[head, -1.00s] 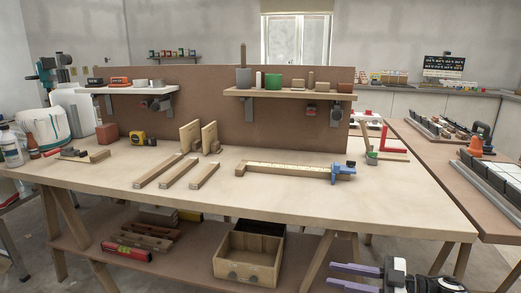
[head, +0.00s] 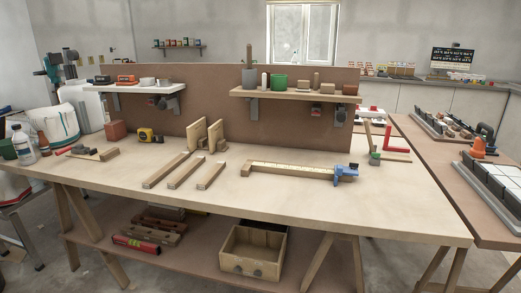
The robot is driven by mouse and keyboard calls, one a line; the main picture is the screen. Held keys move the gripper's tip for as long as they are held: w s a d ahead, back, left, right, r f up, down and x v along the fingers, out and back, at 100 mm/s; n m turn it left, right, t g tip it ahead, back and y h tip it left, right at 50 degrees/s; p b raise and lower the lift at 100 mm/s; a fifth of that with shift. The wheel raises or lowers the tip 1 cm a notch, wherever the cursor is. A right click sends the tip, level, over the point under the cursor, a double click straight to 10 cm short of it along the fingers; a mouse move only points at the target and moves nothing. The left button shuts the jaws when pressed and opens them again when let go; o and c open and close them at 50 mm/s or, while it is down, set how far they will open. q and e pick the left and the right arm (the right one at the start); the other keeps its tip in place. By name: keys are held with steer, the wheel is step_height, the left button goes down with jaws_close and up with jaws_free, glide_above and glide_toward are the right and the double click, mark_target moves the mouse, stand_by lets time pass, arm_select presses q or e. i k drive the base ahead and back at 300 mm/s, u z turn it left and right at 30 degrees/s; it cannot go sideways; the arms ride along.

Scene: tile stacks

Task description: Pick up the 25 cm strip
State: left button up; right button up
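Three light wooden strips lie side by side on the workbench. The left strip (head: 166,171) looks longest, the middle strip (head: 186,170) is shorter, and the right strip (head: 211,174) looks shortest. I cannot tell from here which one is 25 cm. To their right lies a long measuring tool with a scale (head: 290,169) and a blue head (head: 344,173) at its right end. Neither of my grippers is in view.
Two upright wooden blocks (head: 215,135) stand behind the strips. A yellow tape measure (head: 146,135) and a red-brown block (head: 116,131) are at the back left. A red square-shaped tool (head: 396,147) stands at the right. The bench top (head: 290,208) is clear in front.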

mark_target(175, 182)
steer(key=u, duration=2.15)
steer(key=i, duration=2.6)
steer(key=z, duration=0.9)
